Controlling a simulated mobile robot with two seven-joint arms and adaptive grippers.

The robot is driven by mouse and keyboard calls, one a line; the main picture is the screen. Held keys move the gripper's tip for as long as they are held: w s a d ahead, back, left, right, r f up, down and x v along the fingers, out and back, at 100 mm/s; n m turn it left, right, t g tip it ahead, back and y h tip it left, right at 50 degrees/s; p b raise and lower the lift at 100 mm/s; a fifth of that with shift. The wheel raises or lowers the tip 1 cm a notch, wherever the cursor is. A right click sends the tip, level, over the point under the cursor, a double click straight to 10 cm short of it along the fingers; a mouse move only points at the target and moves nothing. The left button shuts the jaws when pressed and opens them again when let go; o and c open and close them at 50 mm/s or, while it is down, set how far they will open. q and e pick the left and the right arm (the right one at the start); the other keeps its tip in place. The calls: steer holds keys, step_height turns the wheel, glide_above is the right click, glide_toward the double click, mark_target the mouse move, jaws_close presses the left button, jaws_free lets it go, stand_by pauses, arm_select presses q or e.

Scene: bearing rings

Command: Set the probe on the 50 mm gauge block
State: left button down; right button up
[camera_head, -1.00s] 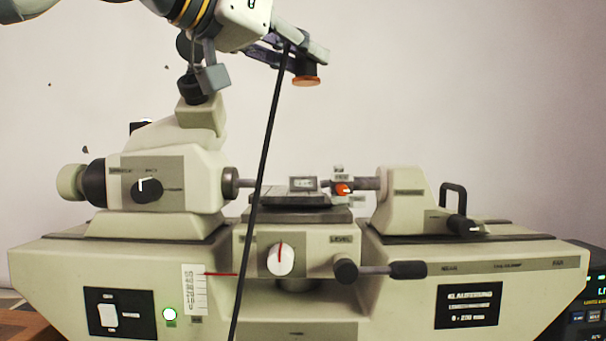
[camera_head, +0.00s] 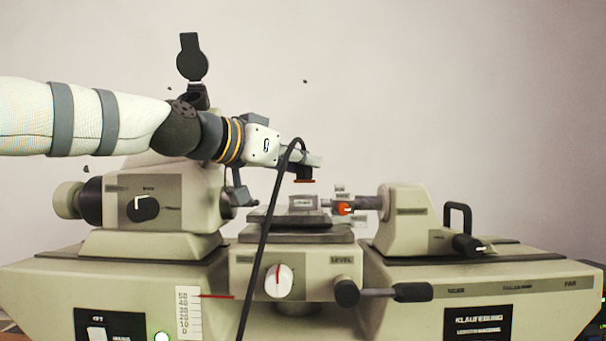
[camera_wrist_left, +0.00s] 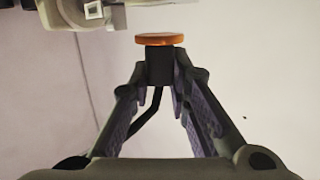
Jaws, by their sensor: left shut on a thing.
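My left gripper (camera_head: 304,164) reaches in from the left above the machine's stage and is shut on the probe (camera_head: 304,176). The probe is a short dark cylinder with an orange disc at its lower end. In the left wrist view the probe (camera_wrist_left: 159,65) sits between the fingertips, disc outward. A small grey block (camera_head: 303,203), apparently the gauge block, lies on the stage (camera_head: 300,221); its marking is too small to read. The probe is above this block, with a small visible gap. My right gripper is out of view.
The measuring machine (camera_head: 470,280) fills the lower picture. A left head (camera_head: 120,210) and a right tailstock (camera_head: 405,222) flank the stage, with an orange-tipped part (camera_head: 343,208) near the block's right. A black cable (camera_head: 262,250) hangs from near the gripper across the front.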

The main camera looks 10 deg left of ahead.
arm_select(q)
steer(key=shift+a+f, duration=0.1)
steer(key=shift+f, duration=0.85)
steer(key=shift+r, duration=0.1)
steer(key=c, duration=1.5)
jaws_free()
steer(key=shift+f, duration=0.2)
steer(key=shift+r, duration=0.1)
